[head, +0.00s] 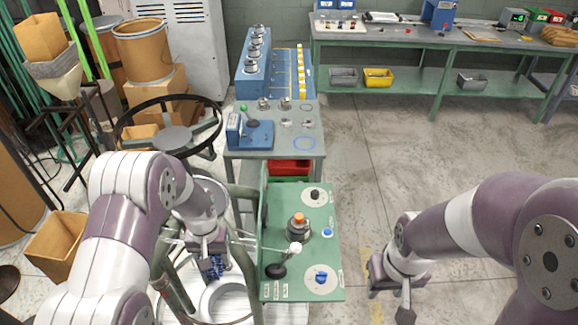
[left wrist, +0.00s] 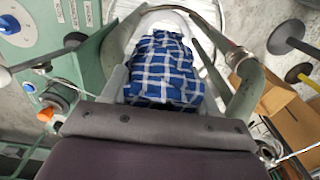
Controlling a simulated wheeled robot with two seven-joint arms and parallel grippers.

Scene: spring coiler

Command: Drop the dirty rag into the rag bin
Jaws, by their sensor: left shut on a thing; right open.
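A blue-and-white checked rag (head: 216,267) hangs in my left gripper (head: 213,258), just left of the green machine panel, above white round parts of the machine. In the left wrist view the rag (left wrist: 165,72) fills the space between the two fingers, with a white ring behind it. My right gripper (head: 388,297) is open and empty over bare floor, right of the panel. I cannot tell for certain which container is the rag bin; a red bin (head: 290,167) sits under the grey bench, and an open cardboard box (head: 58,243) stands at the left.
The green panel (head: 325,250) carries knobs, a lever and an orange-topped part. A grey bench (head: 315,140) with a blue press stands behind it. A black hoop (head: 215,125) and boxes crowd the left. The floor (head: 400,170) at right is clear.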

